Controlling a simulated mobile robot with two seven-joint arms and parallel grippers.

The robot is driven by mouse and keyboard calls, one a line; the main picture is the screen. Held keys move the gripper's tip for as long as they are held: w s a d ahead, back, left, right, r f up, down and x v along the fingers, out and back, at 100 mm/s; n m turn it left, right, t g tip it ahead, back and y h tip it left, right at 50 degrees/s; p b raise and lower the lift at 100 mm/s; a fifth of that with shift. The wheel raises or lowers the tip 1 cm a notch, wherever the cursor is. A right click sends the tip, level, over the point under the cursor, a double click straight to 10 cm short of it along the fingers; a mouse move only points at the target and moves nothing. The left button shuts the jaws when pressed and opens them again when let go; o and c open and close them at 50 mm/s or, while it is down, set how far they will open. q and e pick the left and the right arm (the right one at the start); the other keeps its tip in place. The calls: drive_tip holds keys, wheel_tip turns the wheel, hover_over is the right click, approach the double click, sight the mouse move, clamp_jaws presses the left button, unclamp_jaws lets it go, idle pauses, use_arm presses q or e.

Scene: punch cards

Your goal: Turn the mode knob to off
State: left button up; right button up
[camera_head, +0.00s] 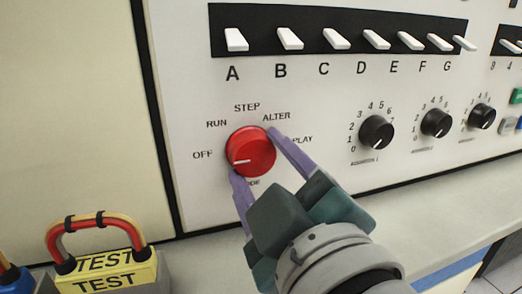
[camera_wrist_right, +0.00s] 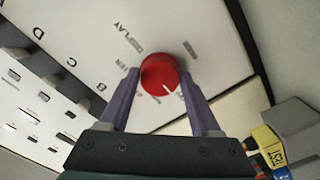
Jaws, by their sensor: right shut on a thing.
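The red mode knob (camera_head: 257,146) sits on the white panel, ringed by the labels OFF, RUN, STEP, ALTER and a partly hidden PLAY. Its white pointer line points left and slightly down, roughly toward the OFF label (camera_head: 203,154). My right gripper (camera_head: 254,153) is shut on the knob, one purple finger at its upper right and the other at its lower left. In the right wrist view the knob (camera_wrist_right: 158,72) sits between the fingertips of the right gripper (camera_wrist_right: 160,80). The label under the knob is mostly hidden by a finger. My left gripper is not in view.
A row of white switches (camera_head: 337,40) lettered A to G runs above. Several small black knobs (camera_head: 376,132) are to the right. A yellow TEST block (camera_head: 105,272) with a red handle stands at lower left. A light ledge (camera_head: 440,190) lies below the panel.

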drive_tip(key=o, duration=1.3)
drive_tip(key=shift+o, duration=0.2)
drive_tip(key=b+v, duration=0.1)
drive_tip(key=v, duration=0.9)
